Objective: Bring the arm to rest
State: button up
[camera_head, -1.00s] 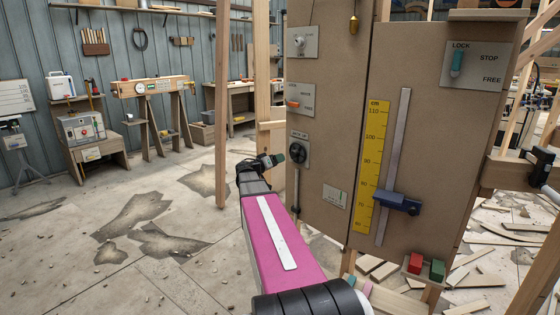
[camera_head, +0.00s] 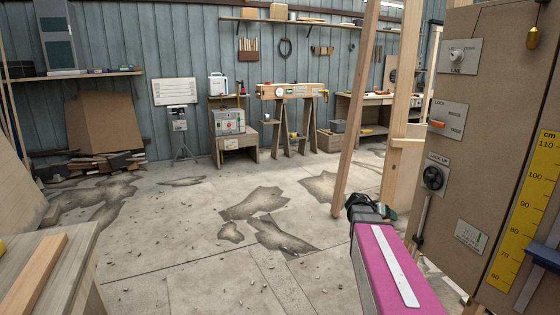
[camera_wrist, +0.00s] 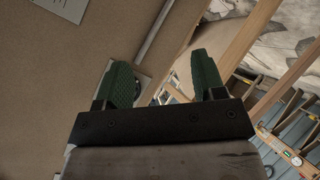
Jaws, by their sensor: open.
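My gripper (camera_head: 372,207) is at the end of my magenta arm, low right of centre in the head view. It is beside the left edge of the brown control panel (camera_head: 471,150). In the wrist view its two green fingers (camera_wrist: 165,82) stand well apart, with nothing held between them. The panel fills the left of the wrist view behind the fingers. Whether the fingers touch the panel cannot be told, but no contact shows.
A wooden post (camera_head: 359,110) stands just beyond my gripper. The panel carries a black dial (camera_head: 433,178) and a yellow scale (camera_head: 527,205). A wooden bench (camera_head: 50,270) is at the lower left. The cracked floor (camera_head: 190,245) between is mostly clear.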

jog(key=s+a+f+n+g+y, duration=0.1)
jog(key=s+a+f+n+y, duration=0.1)
jog(key=a, duration=0.6)
jog(key=s+a+f+n+g+y, duration=0.1)
jog(key=s+a+f+n+y, duration=0.1)
jog(key=s+a+f+y, duration=0.3)
jog(key=s+a+f+n+y, duration=0.1)
jog(key=s+a+f+y, duration=0.3)
jog(key=a, duration=0.8)
jog(key=s+f, duration=0.2)
jog(key=s, duration=0.2)
jog(key=shift+s+f+n+g, duration=0.35)
jog(key=shift+s+n+g, duration=0.05)
